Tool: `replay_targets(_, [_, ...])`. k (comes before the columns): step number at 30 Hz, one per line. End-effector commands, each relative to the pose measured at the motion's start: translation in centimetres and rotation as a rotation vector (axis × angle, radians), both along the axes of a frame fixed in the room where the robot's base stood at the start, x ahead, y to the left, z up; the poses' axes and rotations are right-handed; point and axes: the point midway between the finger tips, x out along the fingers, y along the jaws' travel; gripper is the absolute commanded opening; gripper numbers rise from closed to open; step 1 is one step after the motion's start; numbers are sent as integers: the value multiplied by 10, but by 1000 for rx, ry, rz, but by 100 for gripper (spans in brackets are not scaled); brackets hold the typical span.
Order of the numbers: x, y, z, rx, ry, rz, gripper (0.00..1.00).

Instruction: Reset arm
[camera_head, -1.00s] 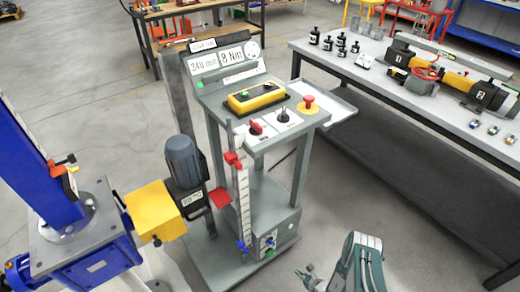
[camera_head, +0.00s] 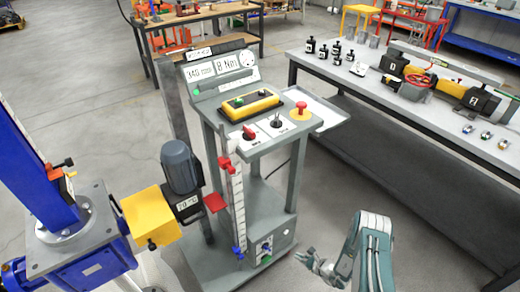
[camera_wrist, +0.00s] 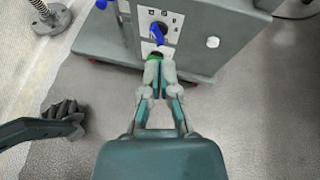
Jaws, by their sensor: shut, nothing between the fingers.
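My gripper (camera_head: 308,258) is low at the bottom right of the head view, to the right of the grey control stand's base (camera_head: 273,240). In the wrist view my gripper (camera_wrist: 161,76) is shut and empty. Its fingertips point towards the base's lower panel, which has a blue knob (camera_wrist: 158,32) and a green part (camera_wrist: 155,55) just beyond the tips. I cannot tell whether the fingertips touch the panel.
The control stand carries a yellow button box (camera_head: 250,104) and a red mushroom button (camera_head: 301,110). A blue screw-jack unit (camera_head: 85,240) is at left. A long workbench (camera_head: 415,110) with parts stands at right. Grey floor lies between stand and workbench.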

Motion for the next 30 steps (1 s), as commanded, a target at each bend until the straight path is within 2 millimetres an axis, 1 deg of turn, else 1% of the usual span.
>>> replay_targets(1, [12,1,20,-13,-25,37,0])
replay_targets(2, [17,3,31,-19,-36,62,0])
replay_targets(3, [25,5,48,-31,-54,99,0])
replay_targets(5, [34,9,74,-49,-81,158,0])
replay_targets(6, [39,11,91,-62,-99,196,0])
replay_targets(8, [46,16,117,-83,-125,253,0])
replay_targets(9, [49,19,134,-98,-143,293,0])
replay_targets(14, [57,29,202,-167,-210,444,0])
replay_targets(15, [57,32,218,-185,-227,482,0])
replay_targets(17, [56,36,242,-215,-251,537,0])
replay_targets(18, [55,39,258,-236,-267,573,0])
replay_targets(22, [47,47,308,-308,-318,688,0])
replay_targets(24, [40,50,334,-350,-345,748,0])
replay_targets(26, [33,53,355,-388,-366,800,0])
replay_targets(27, [28,55,369,-413,-382,833,0])
replay_targets(30, [13,59,402,-483,-418,915,0])
